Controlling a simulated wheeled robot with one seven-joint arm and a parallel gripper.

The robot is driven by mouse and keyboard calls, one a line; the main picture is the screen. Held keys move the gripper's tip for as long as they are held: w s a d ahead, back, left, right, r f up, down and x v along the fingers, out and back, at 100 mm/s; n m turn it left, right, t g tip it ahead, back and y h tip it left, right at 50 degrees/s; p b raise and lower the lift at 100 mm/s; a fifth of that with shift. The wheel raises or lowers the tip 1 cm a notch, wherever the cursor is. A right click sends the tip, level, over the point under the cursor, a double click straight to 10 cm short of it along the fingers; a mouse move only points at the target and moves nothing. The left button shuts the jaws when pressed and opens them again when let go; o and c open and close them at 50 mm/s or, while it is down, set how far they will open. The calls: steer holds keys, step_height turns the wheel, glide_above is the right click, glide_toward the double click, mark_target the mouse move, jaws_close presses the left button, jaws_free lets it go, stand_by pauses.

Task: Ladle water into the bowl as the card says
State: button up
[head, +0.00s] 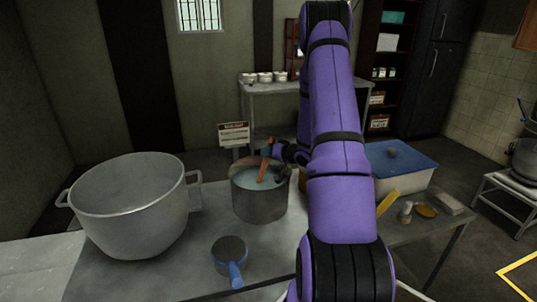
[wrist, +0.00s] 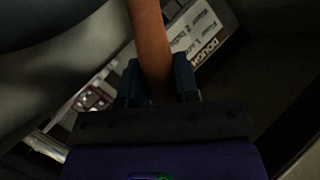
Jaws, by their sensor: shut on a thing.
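My gripper (head: 272,152) is shut on an orange-brown handle (head: 263,172), likely the ladle's, which also shows between my blue fingers in the wrist view (wrist: 150,35). The handle slants down into a metal pot of water (head: 259,205); its lower end is hidden in the pot. The wrist view shows my gripper (wrist: 158,82) close around the handle. A large grey two-handled vessel (head: 130,215), perhaps the bowl, stands left of the pot; its inside looks empty. A card (head: 233,134) stands behind the pot. In the wrist view the card (wrist: 205,40) partly reads "DOUGH".
A small blue-handled pan or scoop (head: 229,250) lies in front of the pot. A blue-lidded box (head: 402,170) and small items stand to the right, partly behind my arm. A shelf table with several white cups (head: 265,77) is behind.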

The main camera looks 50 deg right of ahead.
step_height(320, 180, up, 14)
steer(key=shift+r, duration=0.25)
stand_by(0.6)
stand_by(0.4)
